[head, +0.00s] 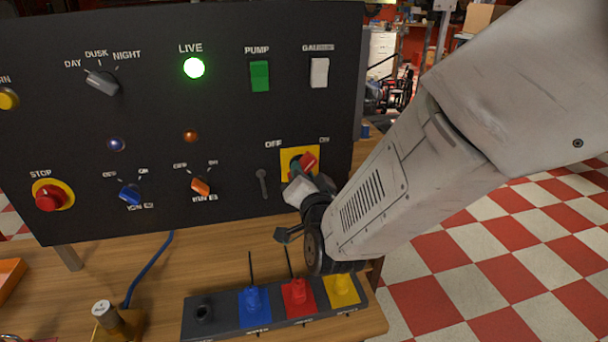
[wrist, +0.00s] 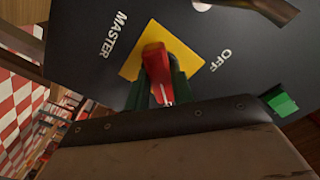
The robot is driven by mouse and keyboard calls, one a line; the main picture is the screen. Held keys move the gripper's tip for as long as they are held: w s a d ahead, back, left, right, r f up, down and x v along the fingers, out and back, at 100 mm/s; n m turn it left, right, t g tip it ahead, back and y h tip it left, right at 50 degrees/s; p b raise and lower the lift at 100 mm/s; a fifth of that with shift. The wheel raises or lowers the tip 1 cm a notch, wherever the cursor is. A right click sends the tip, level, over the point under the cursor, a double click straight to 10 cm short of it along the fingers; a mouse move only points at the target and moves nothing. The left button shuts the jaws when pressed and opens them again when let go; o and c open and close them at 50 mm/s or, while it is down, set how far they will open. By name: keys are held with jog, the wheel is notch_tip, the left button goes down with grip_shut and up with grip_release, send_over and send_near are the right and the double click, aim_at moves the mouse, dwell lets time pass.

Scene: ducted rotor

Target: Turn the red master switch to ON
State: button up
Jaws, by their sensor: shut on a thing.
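The red master switch (head: 307,161) sits on a yellow plate (head: 287,157) low on the right of the black panel, with OFF at its upper left and ON at its upper right. The visible part of the red handle leans up and right, on the ON side. My gripper (head: 301,177) reaches it from the lower right and hides part of it. In the wrist view, the red handle (wrist: 156,72) is between the green fingers of my gripper (wrist: 160,93), which are shut on it. MASTER and OFF are readable there; the ON label is not visible.
The LIVE lamp (head: 194,67) glows green. A small lever (head: 262,184) and the orange selector (head: 201,186) are left of the switch. A connector block (head: 222,318) with blue, red and yellow plugs stands below on the wooden bench (head: 150,262). Checkered floor is open at right.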

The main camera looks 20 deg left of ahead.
jog(key=shift+m, duration=0.5)
jog(key=o, duration=1)
jog(key=shift+s+d, duration=0.1)
jog(key=shift+s, duration=0.05)
jog(key=v, duration=0.7)
jog(key=shift+s+d, duration=0.15)
jog(key=shift+s, duration=0.1)
